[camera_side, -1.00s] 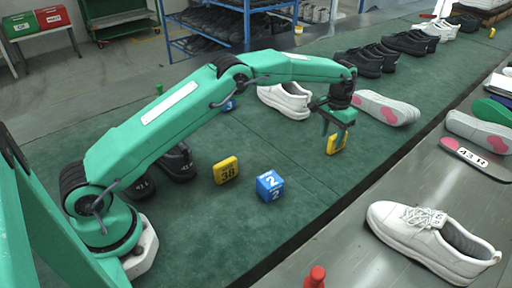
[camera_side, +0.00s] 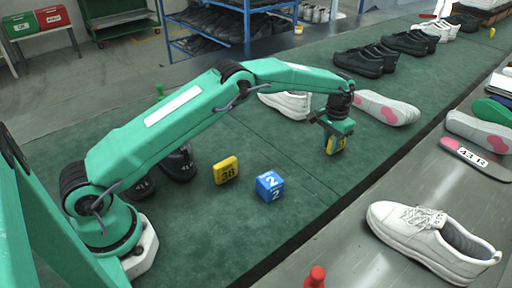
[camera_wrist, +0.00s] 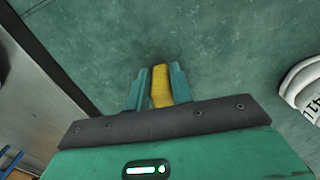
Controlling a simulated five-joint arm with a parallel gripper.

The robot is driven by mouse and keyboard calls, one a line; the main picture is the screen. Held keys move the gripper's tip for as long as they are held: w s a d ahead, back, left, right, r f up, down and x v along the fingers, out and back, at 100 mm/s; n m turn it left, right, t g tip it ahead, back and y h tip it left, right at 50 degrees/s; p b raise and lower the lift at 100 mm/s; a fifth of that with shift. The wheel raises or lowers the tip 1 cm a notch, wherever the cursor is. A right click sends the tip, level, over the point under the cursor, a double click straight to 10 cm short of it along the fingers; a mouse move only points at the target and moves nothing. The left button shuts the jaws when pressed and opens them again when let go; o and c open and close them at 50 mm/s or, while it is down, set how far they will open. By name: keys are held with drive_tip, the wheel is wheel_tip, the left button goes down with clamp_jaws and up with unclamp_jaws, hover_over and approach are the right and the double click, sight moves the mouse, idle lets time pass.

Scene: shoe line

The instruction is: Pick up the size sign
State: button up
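A yellow size sign (camera_side: 331,148) stands on the green mat, directly under my gripper (camera_side: 337,140). In the wrist view the yellow sign (camera_wrist: 161,88) is seen from above as a narrow strip between the two fingers of my gripper (camera_wrist: 161,82). The right finger looks close against it, and the left finger is very near its other side. I cannot tell whether the fingers press on it. Its number is largely hidden by the fingers. Another yellow sign (camera_side: 226,171), marked 38, stands on the mat nearer my base.
A blue cube (camera_side: 270,186) marked 2 sits near the 38 sign. White shoes (camera_side: 286,104) and a pink-and-grey sole-up shoe (camera_side: 386,108) flank the gripper. Black shoes (camera_side: 364,62) stand behind. A metal table (camera_side: 380,262) with a white shoe (camera_side: 430,238) lies in front.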

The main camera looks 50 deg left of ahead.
clamp_jaws()
drive_tip(key=shift+r, duration=0.15)
drive_tip(key=shift+r, duration=0.5)
wheel_tip(320, 180, up, 3)
drive_tip(key=shift+f, duration=0.1)
drive_tip(key=s+d+r, duration=0.7)
drive_tip(key=d, duration=0.2)
drive_tip(key=shift+d, duration=0.1)
